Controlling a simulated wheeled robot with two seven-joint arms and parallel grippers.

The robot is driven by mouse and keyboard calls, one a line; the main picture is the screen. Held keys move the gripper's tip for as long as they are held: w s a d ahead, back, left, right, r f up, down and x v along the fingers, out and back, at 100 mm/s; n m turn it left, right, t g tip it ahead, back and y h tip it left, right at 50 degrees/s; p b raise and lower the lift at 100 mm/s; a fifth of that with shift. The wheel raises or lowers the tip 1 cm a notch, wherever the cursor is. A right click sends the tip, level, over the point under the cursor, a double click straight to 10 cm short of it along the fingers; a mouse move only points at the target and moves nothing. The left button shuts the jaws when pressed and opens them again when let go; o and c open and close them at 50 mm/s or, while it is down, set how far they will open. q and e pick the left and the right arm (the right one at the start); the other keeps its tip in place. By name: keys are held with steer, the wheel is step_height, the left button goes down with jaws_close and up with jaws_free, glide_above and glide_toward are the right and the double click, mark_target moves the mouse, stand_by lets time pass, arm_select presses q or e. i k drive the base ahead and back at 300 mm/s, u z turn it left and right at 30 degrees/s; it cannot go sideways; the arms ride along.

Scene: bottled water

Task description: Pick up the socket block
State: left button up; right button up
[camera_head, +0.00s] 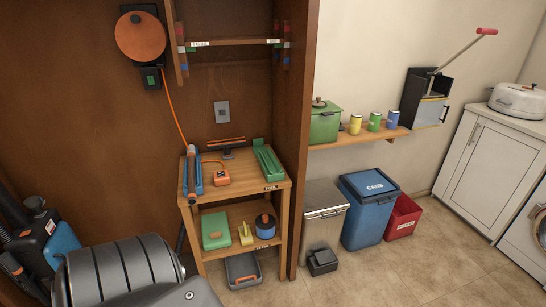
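A small orange block (221,178), which looks like the socket block, sits on the top shelf of a wooden stand (237,194). An orange cord runs to its back. It lies between a long blue tray-like holder (193,184) on its left and a green tray (268,163) on its right. A grey and orange tool lies along the blue holder. Neither gripper can be made out. A large grey ribbed arm part of mine fills the lower left, well in front of the stand.
An orange cord reel (140,38) hangs on the wall above left. The stand's lower shelf holds a green box (215,231) and a dark blue round pot (265,227). A wooden partition (298,150) borders the stand's right, with bins (369,213) beyond. The right foreground floor is clear.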

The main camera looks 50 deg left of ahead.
mark_target(221, 179)
steer(key=z, duration=0.1)
steer(key=i, duration=1.2)
steer(key=u, duration=0.55)
steer(key=i, duration=0.7)
steer(key=u, duration=1.3)
steer(key=i, duration=0.5)
steer(key=u, duration=0.4)
